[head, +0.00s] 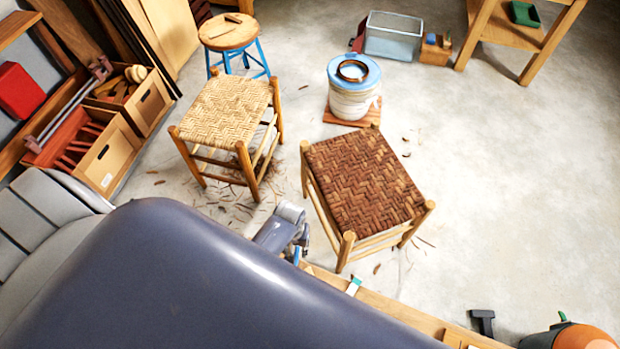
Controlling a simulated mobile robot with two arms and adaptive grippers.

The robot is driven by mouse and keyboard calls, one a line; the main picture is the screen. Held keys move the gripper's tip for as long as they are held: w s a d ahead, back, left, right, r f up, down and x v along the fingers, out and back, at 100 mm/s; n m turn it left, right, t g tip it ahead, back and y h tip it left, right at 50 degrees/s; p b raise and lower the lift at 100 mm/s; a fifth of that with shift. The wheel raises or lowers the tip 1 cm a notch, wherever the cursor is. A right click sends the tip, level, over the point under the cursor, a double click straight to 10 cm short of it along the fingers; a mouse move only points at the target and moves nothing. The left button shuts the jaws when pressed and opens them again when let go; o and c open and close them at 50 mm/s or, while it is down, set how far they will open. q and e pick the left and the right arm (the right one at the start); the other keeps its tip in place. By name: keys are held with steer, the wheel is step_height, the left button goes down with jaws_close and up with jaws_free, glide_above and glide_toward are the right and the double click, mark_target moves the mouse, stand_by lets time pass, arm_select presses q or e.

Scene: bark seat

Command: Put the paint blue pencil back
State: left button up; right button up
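I cannot make out a paint blue pencil for certain in the head view. A small teal and white item (353,286) lies on the light wooden edge at the bottom; it is too small to identify. My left gripper (297,248) shows only in part, just beyond my large dark arm link and left of the brown woven stool (365,185). Its fingers are too small and hidden to show whether they are open or hold anything. My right gripper is out of view.
A pale woven stool (226,112) and a blue-legged round stool (230,32) stand behind. A white bucket (352,103) with a blue top sits beyond the brown stool. Boxes (110,160) line the left. The floor at right (520,170) is largely clear.

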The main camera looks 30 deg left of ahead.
arm_select(q)
steer(key=w+d+r+m+t+b, duration=0.1)
steer(key=r+t, duration=0.5)
steer(key=r, duration=0.7)
steer(key=w+d+r+m+t+b, duration=0.1)
steer(key=w+d+r+t+b, duration=0.1)
steer(key=r+t, duration=0.5)
steer(key=shift+w+r+b, duration=0.35)
steer(key=shift+r+b, duration=0.55)
steer(key=shift+r, duration=2.4)
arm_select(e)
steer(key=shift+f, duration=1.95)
